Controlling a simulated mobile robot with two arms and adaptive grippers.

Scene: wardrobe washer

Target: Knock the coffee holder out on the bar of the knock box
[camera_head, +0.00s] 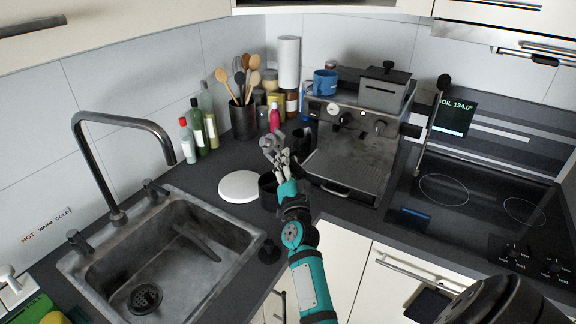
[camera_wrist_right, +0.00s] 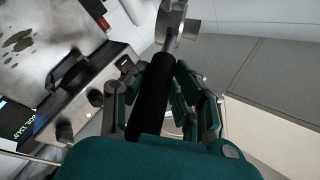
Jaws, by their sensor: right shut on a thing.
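My right gripper (camera_head: 283,162) is shut on the black handle of the coffee holder. In the right wrist view the dark handle (camera_wrist_right: 152,104) lies between the fingers, and the coffee holder's metal head (camera_wrist_right: 171,22) sticks out past them. In the head view the metal head (camera_head: 268,143) is up and to the left of the fingers. A round black container, which looks like the knock box (camera_head: 266,192), stands on the counter just below and behind the gripper. The gripper and arm partly cover it. I cannot make out its bar. My left gripper is not in view.
The coffee machine (camera_head: 350,150) stands close to the right of the gripper. A white round plate (camera_head: 240,187) lies left of the black container. The sink (camera_head: 170,265) and its tap (camera_head: 103,170) are further left. Bottles and a utensil pot (camera_head: 243,121) stand behind.

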